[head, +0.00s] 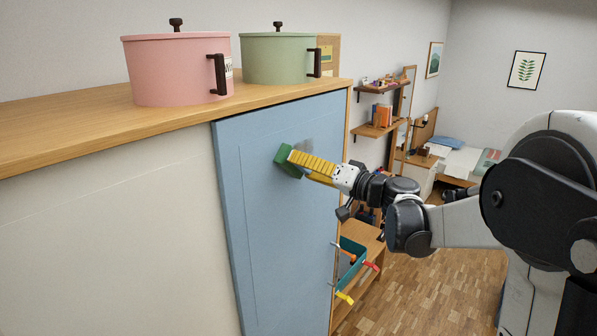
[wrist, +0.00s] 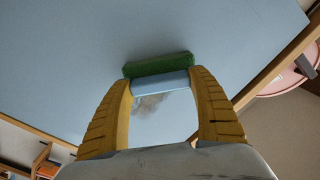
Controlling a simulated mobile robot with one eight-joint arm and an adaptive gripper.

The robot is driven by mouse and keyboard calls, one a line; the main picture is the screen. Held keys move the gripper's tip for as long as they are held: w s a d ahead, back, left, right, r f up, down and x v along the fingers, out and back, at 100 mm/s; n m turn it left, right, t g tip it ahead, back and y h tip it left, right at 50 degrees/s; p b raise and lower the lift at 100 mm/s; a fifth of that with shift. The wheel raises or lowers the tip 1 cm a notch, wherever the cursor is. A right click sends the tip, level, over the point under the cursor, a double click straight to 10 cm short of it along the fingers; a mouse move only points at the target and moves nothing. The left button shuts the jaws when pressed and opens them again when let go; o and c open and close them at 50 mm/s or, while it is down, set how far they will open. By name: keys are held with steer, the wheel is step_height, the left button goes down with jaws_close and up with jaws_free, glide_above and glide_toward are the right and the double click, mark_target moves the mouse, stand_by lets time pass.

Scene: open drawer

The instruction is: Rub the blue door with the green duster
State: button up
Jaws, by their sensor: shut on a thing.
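The blue door (head: 270,220) is an upright panel under the wooden top in the head view and fills most of the wrist view (wrist: 60,60). The green duster (head: 287,161) is at the door's upper part, held at the tip of my gripper (head: 296,163). In the wrist view the yellow fingers of my gripper (wrist: 160,85) are shut on the duster (wrist: 160,65), with a light blue strip between them. The duster appears against the door; exact contact is hard to tell. A grey smudge (head: 305,145) is on the door beside the duster, partly hidden in the wrist view (wrist: 150,103).
A pink pot (head: 175,75) and a green pot (head: 272,60) stand on the wooden top (head: 60,130). A teal bin (head: 350,258) with tools sits on a low wooden shelf right of the door. Open wood floor (head: 430,290) lies at the lower right.

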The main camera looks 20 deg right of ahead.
mark_target(289, 167)
steer(key=shift+w+d+b, duration=0.35)
steer(key=shift+w+d, duration=0.75)
steer(key=shift+d, duration=0.4)
steer(key=shift+w+d+b, duration=0.4)
steer(key=shift+w+d, duration=0.75)
steer(key=shift+d, duration=0.35)
steer(key=shift+w+d+b, duration=0.35)
steer(key=shift+w+d, duration=0.75)
steer(key=shift+d, duration=0.4)
steer(key=shift+s+a+b, duration=0.25)
steer(key=shift+s+a, duration=1.15)
steer(key=shift+a, duration=0.55)
steer(key=shift+s+a+b, duration=0.3)
steer(key=shift+s+a, duration=1.15)
steer(key=shift+a, duration=0.45)
steer(key=shift+s+a+b, duration=0.25)
steer(key=shift+s+a, duration=1.15)
steer(key=shift+a, duration=0.55)
steer(key=shift+w+d, duration=0.1)
steer(key=shift+w, duration=0.05)
